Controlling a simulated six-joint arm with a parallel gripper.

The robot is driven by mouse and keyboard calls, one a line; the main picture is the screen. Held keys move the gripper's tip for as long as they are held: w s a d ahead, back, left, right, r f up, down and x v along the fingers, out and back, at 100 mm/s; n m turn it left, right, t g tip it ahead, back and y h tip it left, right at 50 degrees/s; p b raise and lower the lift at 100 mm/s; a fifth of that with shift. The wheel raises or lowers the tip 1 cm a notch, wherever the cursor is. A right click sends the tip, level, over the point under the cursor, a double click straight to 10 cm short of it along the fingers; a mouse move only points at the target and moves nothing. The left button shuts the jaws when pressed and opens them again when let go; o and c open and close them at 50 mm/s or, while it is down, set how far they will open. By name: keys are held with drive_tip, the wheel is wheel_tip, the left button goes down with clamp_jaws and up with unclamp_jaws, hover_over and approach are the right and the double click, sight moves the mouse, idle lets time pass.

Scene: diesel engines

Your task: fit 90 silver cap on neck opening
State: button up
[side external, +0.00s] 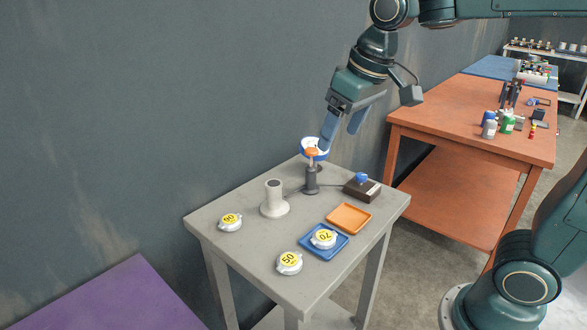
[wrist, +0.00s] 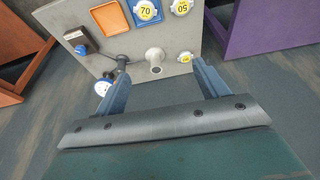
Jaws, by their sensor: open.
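The silver cap with the yellow 90 label (side external: 230,222) lies on the left part of the grey table. In the wrist view the cap (wrist: 186,57) sits near the table edge, partly turned away. The white neck (side external: 274,200) stands upright on a flared base, with a dark opening at its top. The neck also shows in the wrist view (wrist: 155,58), and no cap is on it. My gripper (side external: 341,136) is open and empty, above the table's back corner near the blue-and-white dish. In the wrist view its two fingers (wrist: 160,72) are spread apart.
The silver 70 cap (side external: 323,238) sits on a blue tray (side external: 337,255), with the 50 cap (side external: 289,263) beside it. The orange tray (side external: 348,218) is empty.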

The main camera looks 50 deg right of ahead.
drive_tip(key=w+a+f+g, duration=0.1)
drive_tip(key=w+a+f, duration=0.1)
drive_tip(key=w, duration=0.6)
drive_tip(key=g, duration=0.3)
hover_over(230, 220)
wheel_tip(230, 220, down, 15)
drive_tip(key=shift+f, duration=0.15)
drive_tip(key=shift+f, duration=5.25)
